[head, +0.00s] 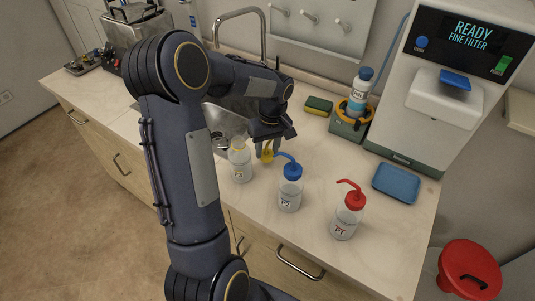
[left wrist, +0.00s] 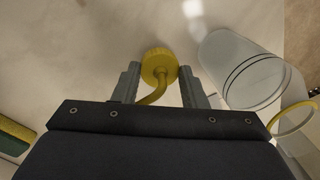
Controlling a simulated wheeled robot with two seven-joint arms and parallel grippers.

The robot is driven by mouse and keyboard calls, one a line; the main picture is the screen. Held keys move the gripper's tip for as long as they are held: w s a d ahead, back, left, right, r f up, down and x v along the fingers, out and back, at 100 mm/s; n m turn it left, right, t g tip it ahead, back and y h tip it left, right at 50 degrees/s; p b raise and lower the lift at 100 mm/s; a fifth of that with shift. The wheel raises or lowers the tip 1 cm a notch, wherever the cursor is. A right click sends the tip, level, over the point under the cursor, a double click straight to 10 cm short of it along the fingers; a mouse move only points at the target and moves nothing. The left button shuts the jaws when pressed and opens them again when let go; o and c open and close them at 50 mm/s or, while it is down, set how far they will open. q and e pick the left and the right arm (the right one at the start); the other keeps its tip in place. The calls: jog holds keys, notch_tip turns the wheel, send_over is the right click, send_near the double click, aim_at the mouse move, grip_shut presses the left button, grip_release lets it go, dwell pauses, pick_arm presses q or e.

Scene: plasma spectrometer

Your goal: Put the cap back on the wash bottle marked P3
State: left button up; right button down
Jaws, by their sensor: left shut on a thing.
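The P3 wash bottle (head: 240,165) stands upright and uncapped on the counter, left of my left gripper (head: 267,147). It also shows in the left wrist view as a clear bottle (left wrist: 238,68) with a yellow ring (left wrist: 292,120) at its neck. My left gripper is shut on the yellow cap (head: 267,156), holding it beside the bottle and apart from it. In the left wrist view the cap (left wrist: 159,64) sits between the fingertips, its bent yellow tube running back between the fingers. My right gripper is not in view.
Blue-capped bottle P2 (head: 290,188) and red-capped bottle P1 (head: 347,214) stand to the right. A sink (head: 224,122) lies behind, with a sponge (head: 319,106), a bottle in a stand (head: 358,95), the spectrometer (head: 440,95) and a blue tray (head: 396,184) further right.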

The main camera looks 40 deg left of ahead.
aim_at(268, 145)
pick_arm(q)
notch_tip(268, 145, up, 7)
jog(key=shift+r, duration=0.2)
